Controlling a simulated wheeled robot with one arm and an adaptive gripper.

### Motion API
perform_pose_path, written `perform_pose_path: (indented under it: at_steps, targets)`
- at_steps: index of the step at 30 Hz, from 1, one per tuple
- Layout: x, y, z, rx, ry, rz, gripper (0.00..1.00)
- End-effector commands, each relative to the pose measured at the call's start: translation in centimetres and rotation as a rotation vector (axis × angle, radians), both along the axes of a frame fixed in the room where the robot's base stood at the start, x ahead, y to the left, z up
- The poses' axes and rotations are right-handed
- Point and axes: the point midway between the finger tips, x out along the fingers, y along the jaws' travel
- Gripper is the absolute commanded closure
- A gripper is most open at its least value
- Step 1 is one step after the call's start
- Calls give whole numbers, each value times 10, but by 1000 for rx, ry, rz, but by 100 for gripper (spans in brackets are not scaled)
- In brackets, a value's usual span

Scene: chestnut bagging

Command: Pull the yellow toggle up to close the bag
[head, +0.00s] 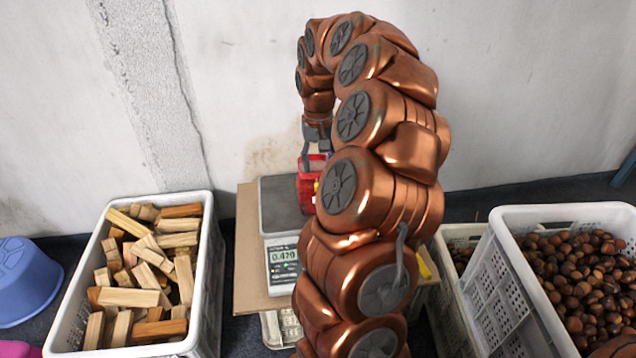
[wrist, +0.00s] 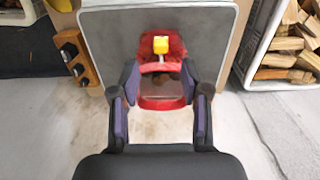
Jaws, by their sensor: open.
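The red bag (wrist: 162,92) is in the middle of the wrist view, on the scale's grey plate (wrist: 110,35). Its dark contents show through a gap in the red. The yellow toggle (wrist: 160,45) sits at the bag, with a short pale cord beside it. My gripper (wrist: 159,76) is open, with one finger on each side of the bag and nothing clamped. The toggle lies just beyond the fingertips in the picture. In the head view the bag (head: 307,190) stands under my gripper (head: 314,160), partly hidden by my arm. I cannot tell whether the fingers touch the bag.
The scale's display (head: 284,255) reads about 0.479. A white crate of wood pieces (head: 208,250) stands left, and a crate of chestnuts (head: 505,245) right. A wooden holder with a yellow item (wrist: 72,42) is beside the scale. A wall is close behind.

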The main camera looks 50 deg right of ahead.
Motion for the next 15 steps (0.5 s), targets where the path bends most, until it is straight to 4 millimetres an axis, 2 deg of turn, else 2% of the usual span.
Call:
perform_pose_path:
  at_steps: [9,15]
  targets:
    - [0,1,-48,2,2,1,54]
    - [1,1,-62,0,-3,1,54]
